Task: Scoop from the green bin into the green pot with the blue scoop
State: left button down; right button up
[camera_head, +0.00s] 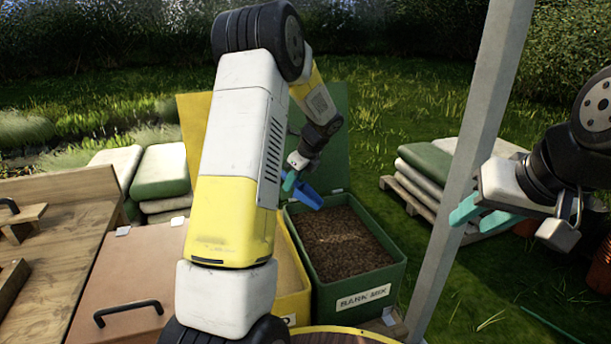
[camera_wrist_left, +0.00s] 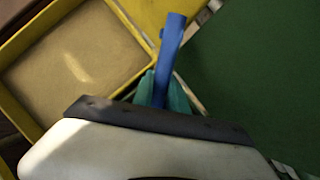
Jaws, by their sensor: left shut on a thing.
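My left gripper (camera_head: 290,183) is shut on the handle of the blue scoop (camera_head: 309,195). It holds the scoop above the back left part of the green bin (camera_head: 345,300), which is labelled "BARK MIX" and filled with brown bark. In the left wrist view the scoop's blue shaft (camera_wrist_left: 170,45) sticks out from between the teal fingers (camera_wrist_left: 162,95). Whether the scoop carries anything cannot be told. No green pot can be made out.
A yellow bin (camera_wrist_left: 112,97) of sand stands left of the green bin. The green bin's raised lid (camera_head: 335,130) stands behind it. A grey post (camera_head: 465,150) rises right of the bin. A wooden bench (camera_head: 70,235) is at left. A round wooden edge (camera_head: 345,333) shows at the bottom.

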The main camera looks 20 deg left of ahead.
aim_at(303, 201)
pick_arm(q)
jog(key=shift+s+d+f+t+y, duration=0.25)
jog(key=shift+d+f+y, duration=0.45)
jog(key=shift+f, duration=0.25)
jog(key=shift+s+d+f+t+y, duration=0.2)
jog(key=shift+d+f+y, duration=0.5)
jog(key=shift+f, duration=0.3)
jog(key=shift+s+d+f+t+y, duration=0.15)
jog(key=shift+d+f+t+y, duration=0.1)
jog(key=shift+d+f+y, duration=0.6)
jog(key=shift+s+d+f+g+h, duration=0.9)
jog(key=shift+s+d+f+h, duration=0.55)
jog(key=shift+d+f+h, duration=1.95)
jog(key=shift+g+h, duration=0.3)
jog(key=shift+h, duration=0.25)
jog(key=shift+w+a+r, duration=0.2)
jog(key=shift+a+r, duration=0.15)
jog(key=shift+r, duration=1.6)
jog(key=shift+w+a+r, duration=0.25)
jog(key=shift+a+r, duration=0.15)
jog(key=shift+r, duration=1.5)
jog(key=shift+w+a+r, duration=0.2)
jog(key=shift+a+r, duration=0.15)
jog(key=shift+r, duration=1.6)
